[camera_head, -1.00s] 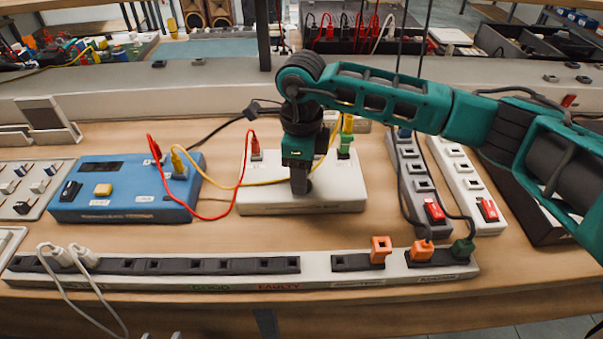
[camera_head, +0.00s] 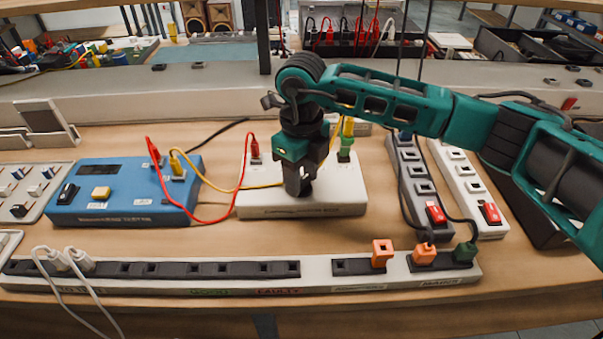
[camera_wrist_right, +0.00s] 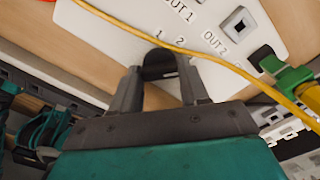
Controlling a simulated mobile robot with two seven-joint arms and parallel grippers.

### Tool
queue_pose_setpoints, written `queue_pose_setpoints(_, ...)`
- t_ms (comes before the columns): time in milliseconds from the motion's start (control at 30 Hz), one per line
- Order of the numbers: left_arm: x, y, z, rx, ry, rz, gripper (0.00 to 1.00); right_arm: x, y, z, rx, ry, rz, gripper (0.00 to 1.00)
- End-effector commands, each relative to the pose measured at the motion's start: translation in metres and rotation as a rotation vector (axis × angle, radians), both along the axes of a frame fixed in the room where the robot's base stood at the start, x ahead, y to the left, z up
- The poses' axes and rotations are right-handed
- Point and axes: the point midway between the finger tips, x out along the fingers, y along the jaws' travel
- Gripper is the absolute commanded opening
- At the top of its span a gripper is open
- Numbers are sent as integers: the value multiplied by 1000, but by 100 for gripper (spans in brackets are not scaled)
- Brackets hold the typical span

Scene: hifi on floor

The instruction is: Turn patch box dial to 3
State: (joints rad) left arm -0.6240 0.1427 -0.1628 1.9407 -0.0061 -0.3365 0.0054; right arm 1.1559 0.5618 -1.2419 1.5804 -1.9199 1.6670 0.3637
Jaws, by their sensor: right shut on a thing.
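The white patch box (camera_head: 345,195) stands on the bench in the middle of the head view. My right gripper (camera_head: 298,188) points down onto its top. In the right wrist view its two fingers are closed around the black dial (camera_wrist_right: 159,65), one on each side. The white panel (camera_wrist_right: 215,25) shows printed numbers 1 and 2 beyond the dial, with OUT 1 and OUT 2 labels. The fingers hide part of the panel, and a 3 or the dial's pointer cannot be made out. My left gripper is not in view.
Red and yellow leads (camera_head: 215,185) run from the blue box (camera_head: 125,195) to the patch box. A green and yellow plug (camera_head: 346,140) stands close right of the gripper. Power strips (camera_head: 468,195) lie to the right; a long socket strip (camera_head: 200,284) runs along the front.

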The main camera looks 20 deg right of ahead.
Motion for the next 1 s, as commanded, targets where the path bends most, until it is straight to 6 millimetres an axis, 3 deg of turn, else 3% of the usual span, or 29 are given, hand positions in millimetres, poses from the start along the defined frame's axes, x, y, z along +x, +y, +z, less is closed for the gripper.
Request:
queue_pose_setpoints(300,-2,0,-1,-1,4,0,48,1,-1,1,-1,-1,-6,14)
queue_pose_setpoints(333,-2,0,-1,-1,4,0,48,1,-1,1,-1,-1,-6,47)
queue_pose_setpoints(567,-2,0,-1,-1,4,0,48,0,0,0,0,0,-4,70)
queue_pose_setpoints(833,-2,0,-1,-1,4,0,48,0,0,2,1,-1,-3,70)
queue_pose_setpoints(1000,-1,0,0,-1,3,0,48,1,0,20,3,-4,-2,70)
